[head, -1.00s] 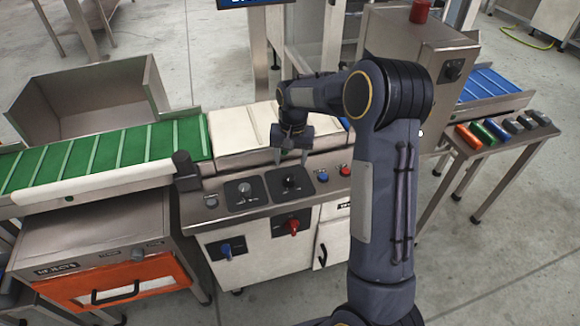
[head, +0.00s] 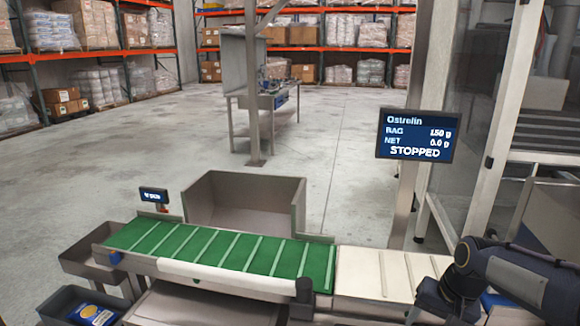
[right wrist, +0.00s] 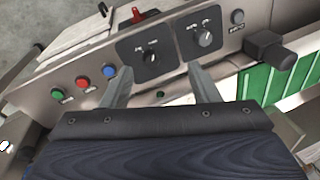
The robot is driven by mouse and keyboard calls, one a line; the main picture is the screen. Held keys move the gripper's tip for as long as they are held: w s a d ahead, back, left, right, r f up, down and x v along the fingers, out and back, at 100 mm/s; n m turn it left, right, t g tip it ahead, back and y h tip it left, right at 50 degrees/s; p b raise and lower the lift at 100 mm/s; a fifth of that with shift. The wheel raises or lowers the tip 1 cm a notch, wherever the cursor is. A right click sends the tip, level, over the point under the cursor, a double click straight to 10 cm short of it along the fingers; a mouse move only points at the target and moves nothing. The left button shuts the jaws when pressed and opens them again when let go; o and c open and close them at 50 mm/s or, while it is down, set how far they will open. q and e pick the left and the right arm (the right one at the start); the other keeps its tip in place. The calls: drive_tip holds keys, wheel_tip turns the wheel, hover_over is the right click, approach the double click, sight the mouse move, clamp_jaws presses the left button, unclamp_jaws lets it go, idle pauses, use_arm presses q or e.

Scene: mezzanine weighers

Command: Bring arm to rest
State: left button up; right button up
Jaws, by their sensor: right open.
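My right gripper (right wrist: 162,88) is open and empty in the right wrist view. I cannot tell whether the fingers touch the panel. In the head view my right arm comes in at the lower right, over the right end of the white belt (head: 385,272); its fingertips are not visible there. My left gripper is not in view.
A green cleated belt (head: 215,248) runs left of the white belt, with a steel hopper (head: 245,203) behind it. A display (head: 418,135) reads STOPPED and NET 0.0 g. Green, red (right wrist: 82,81) and blue buttons sit on the panel. Open floor (head: 330,160) lies behind.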

drive_tip(key=s+a+r+n+t+y+p, duration=0.1)
drive_tip(key=s+a+r, duration=0.3)
drive_tip(key=s, duration=0.6)
drive_tip(key=s+a+r+n+t+y+p, duration=0.1)
drive_tip(key=s+a, duration=0.4)
drive_tip(key=s, duration=0.6)
wheel_tip(320, 180, up, 3)
drive_tip(key=shift+a+f+n+t+p, duration=0.15)
drive_tip(key=shift+a+n+t+p, duration=0.1)
drive_tip(key=shift+n+t+p, duration=0.85)
drive_tip(key=shift+c, duration=0.4)
